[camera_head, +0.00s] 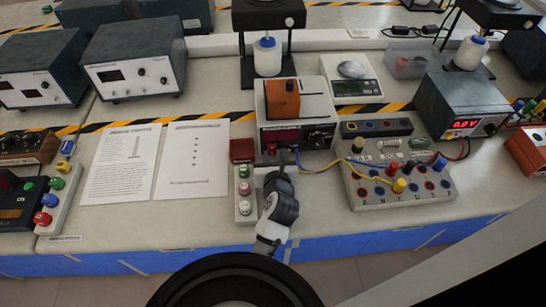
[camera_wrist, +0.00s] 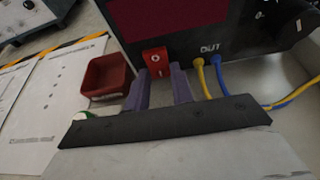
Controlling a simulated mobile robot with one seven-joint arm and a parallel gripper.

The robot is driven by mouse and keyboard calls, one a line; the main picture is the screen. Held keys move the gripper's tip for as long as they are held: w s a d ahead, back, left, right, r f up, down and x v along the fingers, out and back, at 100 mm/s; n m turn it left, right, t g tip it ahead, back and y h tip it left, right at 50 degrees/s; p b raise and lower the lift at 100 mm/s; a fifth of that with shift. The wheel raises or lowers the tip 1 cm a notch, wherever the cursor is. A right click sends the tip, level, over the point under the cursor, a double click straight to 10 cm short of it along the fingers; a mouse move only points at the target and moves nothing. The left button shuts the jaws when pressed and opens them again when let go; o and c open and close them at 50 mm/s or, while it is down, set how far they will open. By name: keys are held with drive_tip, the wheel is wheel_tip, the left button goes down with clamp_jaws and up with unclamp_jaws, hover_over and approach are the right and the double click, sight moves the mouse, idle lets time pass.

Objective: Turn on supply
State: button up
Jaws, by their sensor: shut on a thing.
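The supply (camera_head: 297,112) is a grey box with a dark front panel at the middle of the bench. In the wrist view its front (camera_wrist: 235,45) shows a dark maroon display with no readable digits. A red switch (camera_wrist: 155,58), marked with a small circle near its top, sits low on that front, left of the OUT sockets. My gripper (camera_head: 284,156) is at the lower left of the front. In the wrist view its two purple fingers (camera_wrist: 161,84) stand on either side of the switch, shut on it. The finger contact is partly hidden.
Yellow and blue leads (camera_wrist: 207,78) run from OUT to the terminal board (camera_head: 400,187) on the right. A red tray (camera_wrist: 106,77) and a button strip (camera_head: 244,195) are close left. An orange block (camera_head: 283,98) sits on the supply. Another box (camera_head: 462,108) reads 0.0 V.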

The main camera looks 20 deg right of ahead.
drive_tip(key=shift+f+t+b, duration=0.3)
drive_tip(key=shift+t+b, duration=0.2)
drive_tip(key=shift+b, duration=0.1)
drive_tip(key=shift+r, duration=0.15)
drive_tip(key=o, duration=1)
drive_tip(key=shift+s+r, duration=0.1)
